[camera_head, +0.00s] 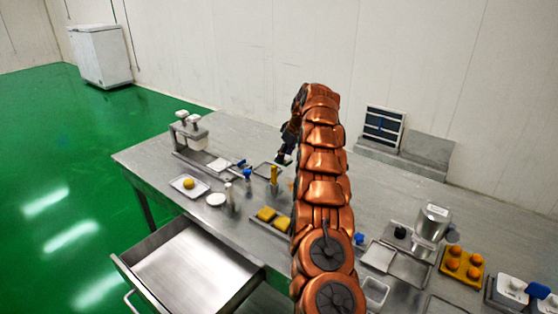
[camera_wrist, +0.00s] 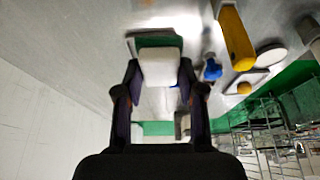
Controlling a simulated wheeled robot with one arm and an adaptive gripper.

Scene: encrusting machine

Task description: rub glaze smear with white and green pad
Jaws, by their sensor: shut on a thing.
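My gripper (camera_wrist: 158,78) is shut on the white and green pad (camera_wrist: 160,66). The pad's white block is between the fingertips in the wrist view, with a dark green face on its far side. In the head view, my gripper (camera_head: 284,158) is low over the back half of the steel table, partly hidden by my copper arm. I cannot tell whether the pad touches the table. I cannot pick out the glaze smear in either view; my arm hides part of the tabletop.
An upright yellow-orange object (camera_head: 274,174) and a blue-topped item (camera_head: 247,174) stand near my gripper. A white tray with an orange ball (camera_head: 188,184) is left. A drawer (camera_head: 190,262) hangs open in front. Trays and a metal canister (camera_head: 431,224) crowd the right.

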